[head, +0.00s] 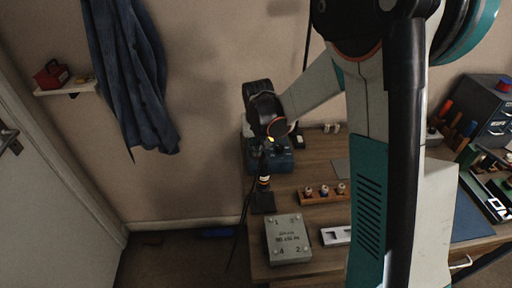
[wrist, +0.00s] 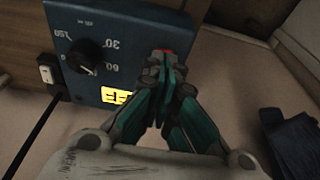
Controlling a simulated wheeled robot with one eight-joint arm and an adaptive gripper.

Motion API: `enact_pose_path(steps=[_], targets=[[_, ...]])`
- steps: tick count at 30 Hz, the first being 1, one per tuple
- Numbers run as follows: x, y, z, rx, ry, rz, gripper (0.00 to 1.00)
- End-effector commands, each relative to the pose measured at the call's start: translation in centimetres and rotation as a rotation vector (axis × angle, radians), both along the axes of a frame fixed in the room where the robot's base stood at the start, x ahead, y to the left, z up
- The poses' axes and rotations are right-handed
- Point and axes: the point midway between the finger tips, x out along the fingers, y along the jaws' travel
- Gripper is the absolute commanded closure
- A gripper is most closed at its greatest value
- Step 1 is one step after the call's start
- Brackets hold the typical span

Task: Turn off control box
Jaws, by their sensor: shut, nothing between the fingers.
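The control box (head: 283,160) is a blue box at the back left of the wooden bench, partly hidden by my arm. In the wrist view its blue face (wrist: 125,30) shows upside down, with a black round knob (wrist: 88,55) and printed numbers around it. A lit yellow display (wrist: 116,95) shows dark characters that look like "FF"; part may be hidden. My gripper (wrist: 163,65) is shut and empty, right of the knob. A small red part (wrist: 162,50) shows at its fingertips; I cannot tell if they touch it. My gripper is hardly distinguishable in the head view.
A white rocker switch (wrist: 47,68) sits left of the box in the wrist view. On the bench are a grey numbered box (head: 288,240), a wooden rack with several knobs (head: 322,194) and a dark stand (head: 263,202). A blue cloth (head: 130,75) hangs on the wall.

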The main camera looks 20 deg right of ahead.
Motion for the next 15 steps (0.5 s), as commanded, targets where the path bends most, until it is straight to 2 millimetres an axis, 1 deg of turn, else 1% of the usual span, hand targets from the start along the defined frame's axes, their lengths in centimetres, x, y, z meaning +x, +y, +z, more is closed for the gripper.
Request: enact_pose_path(steps=[7, 15], targets=[[1.1, -0.2, -0.1, 0.000, -0.001, 0.000, 1.00], [1.3, -0.3, -0.1, 0.000, -0.002, 0.000, 1.00]])
